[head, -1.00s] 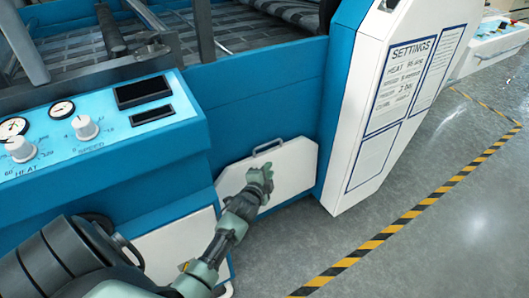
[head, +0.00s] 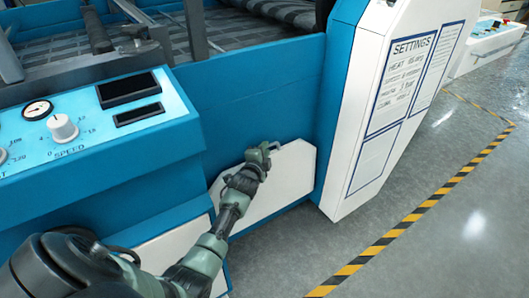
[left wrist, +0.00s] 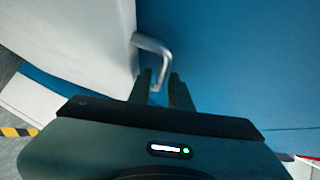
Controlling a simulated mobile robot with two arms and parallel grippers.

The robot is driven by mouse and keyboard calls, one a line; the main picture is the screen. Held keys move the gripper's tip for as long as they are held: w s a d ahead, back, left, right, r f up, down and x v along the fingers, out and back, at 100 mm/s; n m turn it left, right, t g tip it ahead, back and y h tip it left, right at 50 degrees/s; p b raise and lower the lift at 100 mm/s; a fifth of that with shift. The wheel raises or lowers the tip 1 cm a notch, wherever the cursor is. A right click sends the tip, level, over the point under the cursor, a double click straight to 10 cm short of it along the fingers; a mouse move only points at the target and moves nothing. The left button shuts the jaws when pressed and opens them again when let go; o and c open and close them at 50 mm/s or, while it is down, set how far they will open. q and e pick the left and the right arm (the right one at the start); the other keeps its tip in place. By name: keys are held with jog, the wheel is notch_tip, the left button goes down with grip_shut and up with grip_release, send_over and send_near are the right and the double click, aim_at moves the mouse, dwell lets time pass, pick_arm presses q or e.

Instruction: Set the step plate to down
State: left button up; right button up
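The step plate (head: 272,197) is a white panel with cut corners. It stands upright against the blue side of the machine in the head view. Its grey metal handle (head: 275,147) is at the top edge, partly hidden by my left gripper (head: 264,150). In the left wrist view the bent handle (left wrist: 153,44) reaches in between the fingertips of my left gripper (left wrist: 161,80). The fingers stand apart, with the handle between them, and do not look closed on it. The white plate fills the left of that view. My right gripper is not in view.
A control panel (head: 100,125) with dials and knobs juts out at the left. A white cabinet side with a settings sheet (head: 405,75) stands right of the plate. Grey floor (head: 300,245) in front is clear, with a yellow-black stripe (head: 400,232).

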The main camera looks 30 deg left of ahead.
pick_arm(q)
grip_shut()
dwell(1.4)
